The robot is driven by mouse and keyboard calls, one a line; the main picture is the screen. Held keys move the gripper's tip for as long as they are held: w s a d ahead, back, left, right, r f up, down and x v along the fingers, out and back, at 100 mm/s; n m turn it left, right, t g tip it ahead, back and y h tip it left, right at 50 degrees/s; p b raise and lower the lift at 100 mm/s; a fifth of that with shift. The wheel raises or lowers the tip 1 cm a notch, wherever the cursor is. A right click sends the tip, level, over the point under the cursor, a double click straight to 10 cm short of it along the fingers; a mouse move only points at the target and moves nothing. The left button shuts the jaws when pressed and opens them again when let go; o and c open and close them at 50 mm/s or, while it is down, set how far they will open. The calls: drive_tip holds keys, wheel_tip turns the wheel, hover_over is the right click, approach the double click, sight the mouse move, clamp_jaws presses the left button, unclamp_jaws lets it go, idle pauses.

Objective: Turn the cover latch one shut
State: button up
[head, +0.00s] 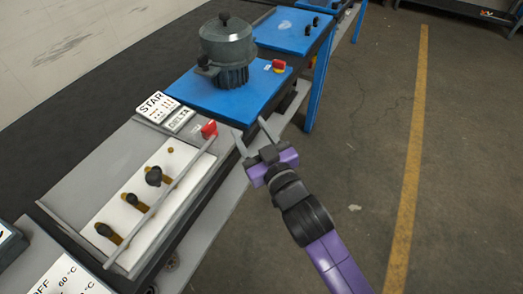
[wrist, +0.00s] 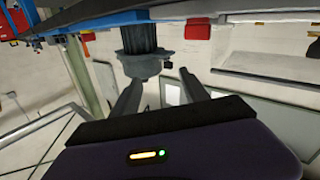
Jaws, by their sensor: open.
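A white panel (head: 143,207) on the grey bench at the left carries three dark knobs on brass-coloured plates: a near one (head: 104,230), a middle one (head: 131,199) and a far one (head: 154,176). They look like the cover latches, but I cannot tell which is latch one or whether any is shut. A grey bar (head: 165,205) runs along the panel's right side. My gripper (head: 250,129) is open and empty, to the right of and beyond the panel, near the blue bench's front edge. Its fingers also show in the wrist view (wrist: 162,85); no knob shows there.
A dark lidded pot-like unit (head: 227,48) stands on a blue bench top (head: 203,97), with a red switch (head: 279,66) beside it. Another red switch (head: 209,129) and STAR and DELTA signs (head: 158,106) sit at the panel's far end. The floor at right is clear.

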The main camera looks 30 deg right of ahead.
drive_tip(key=shift+n+y, duration=0.3)
drive_tip(key=shift+s+d+f, duration=0.1)
drive_tip(key=shift+s+f, duration=0.15)
drive_tip(key=shift+s, duration=0.6)
drive_tip(key=shift+s+a+f, duration=0.1)
drive_tip(key=shift+s+f, duration=0.2)
drive_tip(key=shift+s, duration=0.6)
drive_tip(key=shift+s+d+f, duration=0.1)
drive_tip(key=shift+s+f, duration=0.15)
drive_tip(key=shift+s, duration=0.6)
drive_tip(key=s+d+f+m+g, duration=0.1)
drive_tip(key=s+f+m+g, duration=0.1)
drive_tip(key=s, duration=3.1)
drive_tip(key=shift+d+f+g, duration=0.2)
drive_tip(key=shift+f+g, duration=0.05)
drive_tip(key=shift+g, duration=0.45)
drive_tip(key=shift+w, duration=0.1)
